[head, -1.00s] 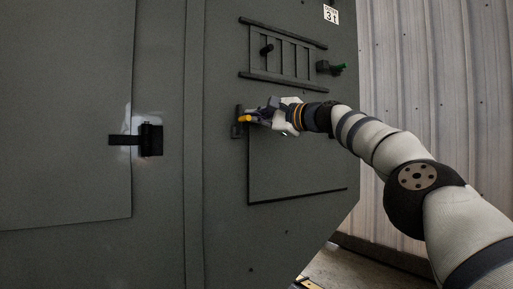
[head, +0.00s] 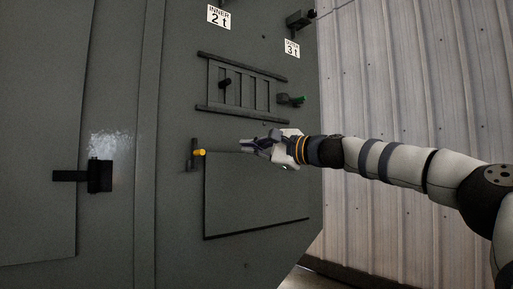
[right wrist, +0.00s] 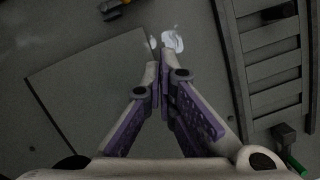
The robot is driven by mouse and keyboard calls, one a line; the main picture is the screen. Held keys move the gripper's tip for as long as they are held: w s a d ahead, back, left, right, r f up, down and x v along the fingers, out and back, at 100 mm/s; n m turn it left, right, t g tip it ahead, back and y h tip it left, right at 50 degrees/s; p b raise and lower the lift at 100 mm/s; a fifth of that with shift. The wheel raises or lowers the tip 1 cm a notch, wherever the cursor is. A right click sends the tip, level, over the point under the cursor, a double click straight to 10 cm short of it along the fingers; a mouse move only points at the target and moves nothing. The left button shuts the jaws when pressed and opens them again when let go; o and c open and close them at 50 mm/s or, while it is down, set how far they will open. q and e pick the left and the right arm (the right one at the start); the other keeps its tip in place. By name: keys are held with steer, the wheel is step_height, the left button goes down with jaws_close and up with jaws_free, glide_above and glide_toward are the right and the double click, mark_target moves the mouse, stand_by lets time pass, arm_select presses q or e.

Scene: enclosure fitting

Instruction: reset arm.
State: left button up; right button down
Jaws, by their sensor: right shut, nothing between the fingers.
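My right gripper (head: 246,145) is in front of the grey enclosure panel, its arm stretched in from the right. Its fingers are shut with nothing between them; in the right wrist view the purple-padded fingers (right wrist: 161,72) meet at the tips. The tips point left toward a dark latch with a yellow-ended handle (head: 199,152), and a gap separates them. The yellow handle also shows at the top edge of the right wrist view (right wrist: 117,5). My left gripper is not in view.
A rectangular panel (head: 255,195) lies below. A black latch (head: 98,176) is at left. A corrugated wall (head: 410,90) stands at right.

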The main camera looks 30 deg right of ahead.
steer(key=shift+s+a+f, duration=0.1)
steer(key=shift+s+f, duration=0.15)
steer(key=shift+f, duration=0.05)
